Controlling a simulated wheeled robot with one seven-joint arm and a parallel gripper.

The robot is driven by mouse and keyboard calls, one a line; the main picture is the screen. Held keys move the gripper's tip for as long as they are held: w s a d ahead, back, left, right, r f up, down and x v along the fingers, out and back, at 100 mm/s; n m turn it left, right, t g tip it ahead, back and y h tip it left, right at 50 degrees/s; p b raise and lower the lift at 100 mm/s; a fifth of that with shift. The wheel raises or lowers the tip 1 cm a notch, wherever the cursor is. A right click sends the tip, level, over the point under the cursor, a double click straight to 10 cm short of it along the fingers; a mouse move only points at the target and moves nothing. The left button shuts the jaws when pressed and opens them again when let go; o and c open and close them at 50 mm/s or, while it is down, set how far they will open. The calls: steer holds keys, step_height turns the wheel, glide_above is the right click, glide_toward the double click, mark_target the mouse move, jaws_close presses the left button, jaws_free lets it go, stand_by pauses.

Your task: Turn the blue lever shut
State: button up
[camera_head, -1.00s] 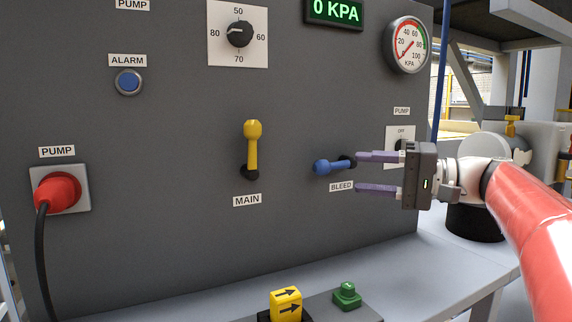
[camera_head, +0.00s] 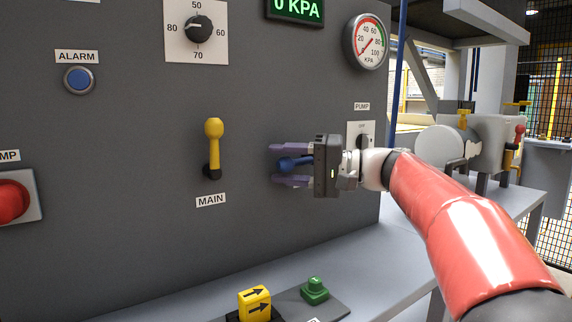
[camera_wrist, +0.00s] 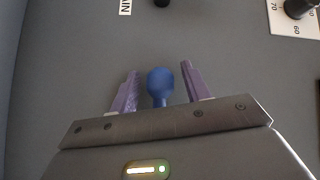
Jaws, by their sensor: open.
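The blue lever (camera_head: 289,163) on the grey panel points left, roughly level. Its round knob also shows in the wrist view (camera_wrist: 160,84), between my two purple fingers. My gripper (camera_head: 280,165) is open, with one finger above the lever and one below it. In the wrist view my gripper (camera_wrist: 160,88) shows a gap on both sides of the knob. The lever's pivot and its label are hidden behind my gripper.
A yellow lever (camera_head: 214,145) stands upright left of the blue one, above the MAIN label (camera_head: 211,200). A pump switch (camera_head: 361,140) sits close behind my wrist. A yellow arrow block (camera_head: 255,303) and a green knob (camera_head: 315,290) are below on the bench.

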jaws_close()
